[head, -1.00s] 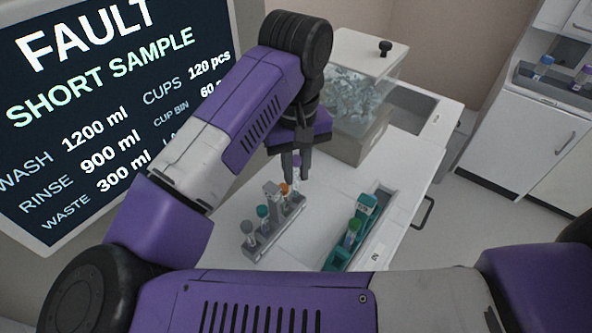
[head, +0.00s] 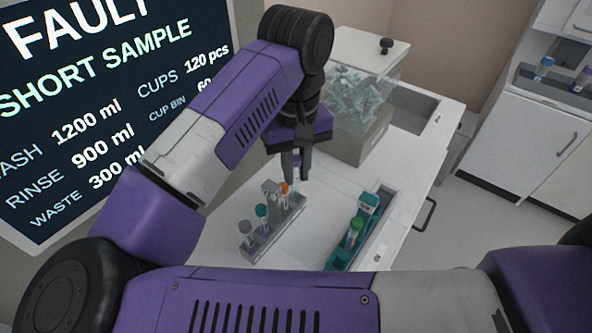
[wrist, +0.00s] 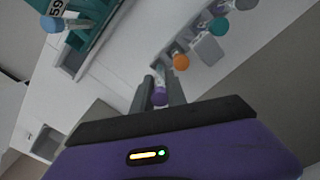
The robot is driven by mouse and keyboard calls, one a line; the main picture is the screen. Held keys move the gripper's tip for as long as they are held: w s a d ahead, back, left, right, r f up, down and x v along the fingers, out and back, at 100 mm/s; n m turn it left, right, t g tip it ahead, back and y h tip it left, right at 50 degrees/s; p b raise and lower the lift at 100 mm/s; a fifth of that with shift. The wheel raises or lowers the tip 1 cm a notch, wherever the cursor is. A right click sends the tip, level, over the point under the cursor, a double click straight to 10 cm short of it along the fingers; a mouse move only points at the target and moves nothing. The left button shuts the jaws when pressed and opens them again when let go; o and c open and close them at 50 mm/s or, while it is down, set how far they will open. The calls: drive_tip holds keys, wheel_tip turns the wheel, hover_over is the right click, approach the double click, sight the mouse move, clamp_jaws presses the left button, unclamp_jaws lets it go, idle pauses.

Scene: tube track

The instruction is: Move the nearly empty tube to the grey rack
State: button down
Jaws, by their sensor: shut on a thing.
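My gripper (head: 296,166) is shut on a purple-capped tube (wrist: 160,97), which shows between the fingers in the wrist view. In the head view it hangs at the far end of the grey rack (head: 250,253), behind the orange-capped tube (head: 284,188). I cannot tell whether its lower end is in the rack. The grey rack also holds a teal-capped tube (head: 262,211) and a grey-capped tube (head: 248,227). The tube's liquid level is too small to read.
A clear bin (head: 357,95) stands behind. A screen (head: 110,100) at the left reads "FAULT SHORT SAMPLE". Another rack (head: 553,84) with tubes stands on the far counter.

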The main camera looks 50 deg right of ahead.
sight(297, 158)
drive_tip(key=shift+f+b, duration=1.3)
drive_tip(key=shift+b, duration=1)
idle(0.5)
drive_tip(key=c, duration=1.3)
unclamp_jaws()
drive_tip(key=shift+o, duration=0.2)
drive_tip(key=shift+r, duration=0.1)
drive_tip(key=shift+r, duration=3.85)
